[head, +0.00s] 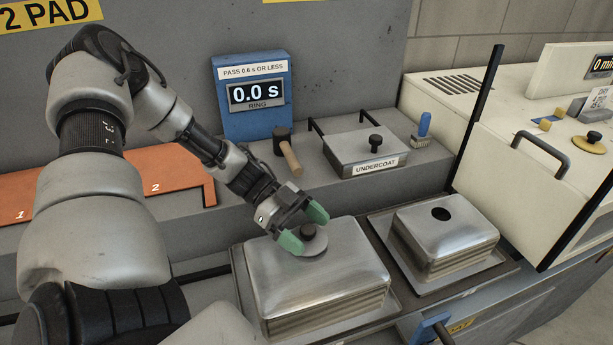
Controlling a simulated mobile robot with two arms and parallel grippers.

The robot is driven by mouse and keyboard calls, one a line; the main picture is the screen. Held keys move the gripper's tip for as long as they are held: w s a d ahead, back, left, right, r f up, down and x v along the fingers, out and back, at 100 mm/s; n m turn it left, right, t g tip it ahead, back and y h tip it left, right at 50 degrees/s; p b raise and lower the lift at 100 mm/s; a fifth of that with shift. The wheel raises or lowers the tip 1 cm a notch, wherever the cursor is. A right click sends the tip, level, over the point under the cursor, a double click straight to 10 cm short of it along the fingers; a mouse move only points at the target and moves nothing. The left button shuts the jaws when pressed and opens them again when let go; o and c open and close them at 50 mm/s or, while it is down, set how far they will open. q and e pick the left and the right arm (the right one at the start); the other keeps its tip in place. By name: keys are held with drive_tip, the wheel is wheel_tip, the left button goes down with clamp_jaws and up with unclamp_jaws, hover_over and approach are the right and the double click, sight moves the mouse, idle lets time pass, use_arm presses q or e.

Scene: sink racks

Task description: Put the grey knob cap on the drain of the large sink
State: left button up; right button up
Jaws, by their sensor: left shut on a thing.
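The large sink (345,275) lies upside down, with its steel underside facing up, at the lower middle of the head view. My left gripper (305,228) is over its top, with green fingertips shut on the dark knob of the grey knob cap (315,246). The cap's round grey disc looks level and is at or just above the sink's top; I cannot tell whether it touches. The large sink's drain is hidden under the cap and fingers. My right gripper is not in view.
A smaller upturned sink (455,240) with an open dark drain hole stands to the right. Behind are a blue ring meter (251,120) reading 0.0 s, a mallet (288,152), an UNDERCOAT lidded tank (366,153) and a blue-handled brush (423,130). An orange pad (105,180) is at left.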

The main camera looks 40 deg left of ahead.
use_arm(q)
drive_tip(key=shift+f+b, duration=0.4)
drive_tip(key=shift+f, duration=0.05)
drive_tip(key=o, duration=0.9)
drive_tip(key=shift+c, duration=0.2)
drive_tip(key=shift+r, duration=0.15)
